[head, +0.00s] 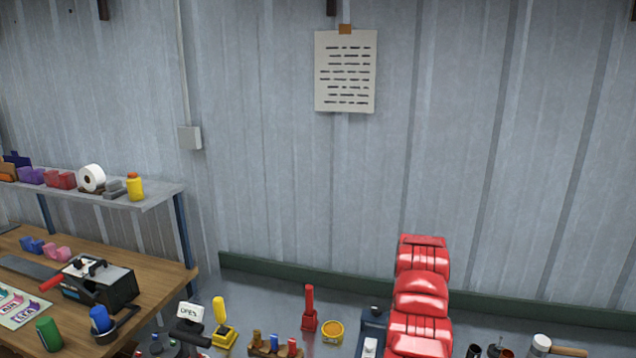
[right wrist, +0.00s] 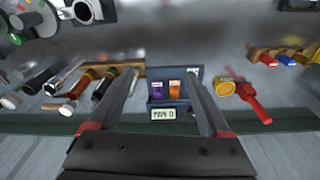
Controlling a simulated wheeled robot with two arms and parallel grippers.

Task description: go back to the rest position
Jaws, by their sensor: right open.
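My right gripper (right wrist: 160,75) shows in the right wrist view. Its two dark fingers are wide apart with nothing held between them. Beyond the fingertips is a dark blue holder (right wrist: 186,84) with a purple and an orange item in it and a small display on its front. The holder also shows in the head view (head: 374,313), partly hidden by my red right arm (head: 420,295), which rises from the bottom edge. The right gripper itself cannot be made out in the head view. My left gripper is in neither view.
A wooden bench (head: 160,272) with a black box (head: 100,285) stands at left, below a grey shelf (head: 160,194). A red tool (head: 309,308), a yellow tin (head: 332,332) and a hammer (head: 565,351) are low in front.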

